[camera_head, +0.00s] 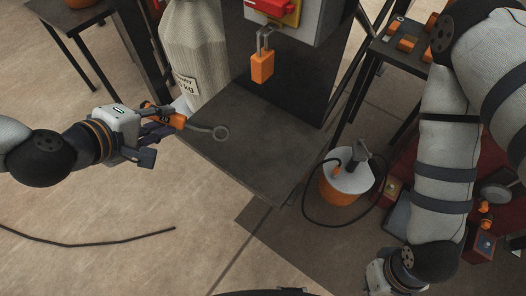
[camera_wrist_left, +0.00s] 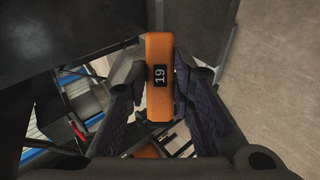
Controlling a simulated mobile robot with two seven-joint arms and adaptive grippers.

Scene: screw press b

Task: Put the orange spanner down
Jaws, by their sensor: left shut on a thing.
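The orange spanner (camera_head: 177,121) has an orange handle and a grey shank ending in a ring. My left gripper (camera_head: 160,123) is shut on its handle, at the left edge of the dark plate (camera_head: 250,150). The ring end reaches over the plate; I cannot tell whether it touches. In the left wrist view the orange handle (camera_wrist_left: 159,95), marked 19, lies between the fingers of my left gripper (camera_wrist_left: 160,112). My right gripper (camera_head: 382,280) is only partly in view at the bottom; its fingers are not clear.
A pale sack (camera_head: 193,55) stands behind the plate's left side. An orange padlock (camera_head: 262,66) hangs below a red and yellow switch (camera_head: 275,10). An orange tub with a pale lid (camera_head: 345,178) and a dark cable stand right of the plate. Much of the plate is bare.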

